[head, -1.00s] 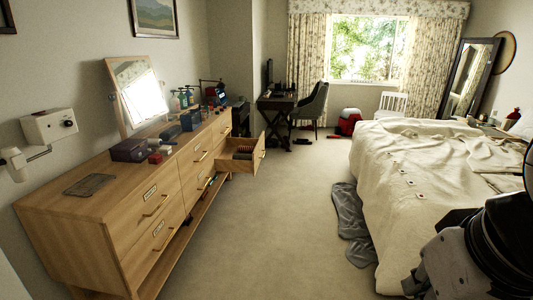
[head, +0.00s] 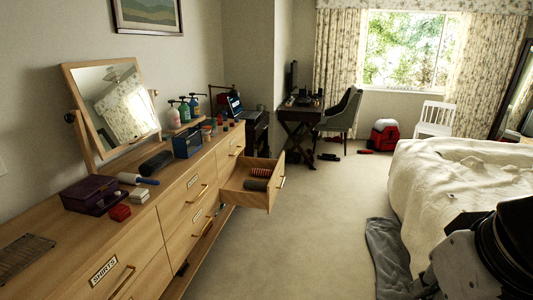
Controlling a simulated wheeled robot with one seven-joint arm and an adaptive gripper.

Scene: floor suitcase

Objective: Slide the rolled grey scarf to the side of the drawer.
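The open drawer (head: 269,199) sticks out from the far end of the long wooden dresser, at the middle of the head view. A rolled grey scarf (head: 256,184) lies in it, near the drawer front. A red striped roll (head: 261,172) lies just behind the grey one. The drawer's near side and front hide part of its floor. My arm shows only as dark and grey links at the lower right, far from the drawer. My gripper's fingers do not show.
The dresser top (head: 60,224) holds a mirror (head: 112,105), a purple box (head: 90,195), a blue box (head: 187,144) and bottles. The bed (head: 455,190) stands at right, with a grey-blue cloth (head: 384,255) on the floor beside it. Carpet (head: 310,225) between dresser and bed is clear.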

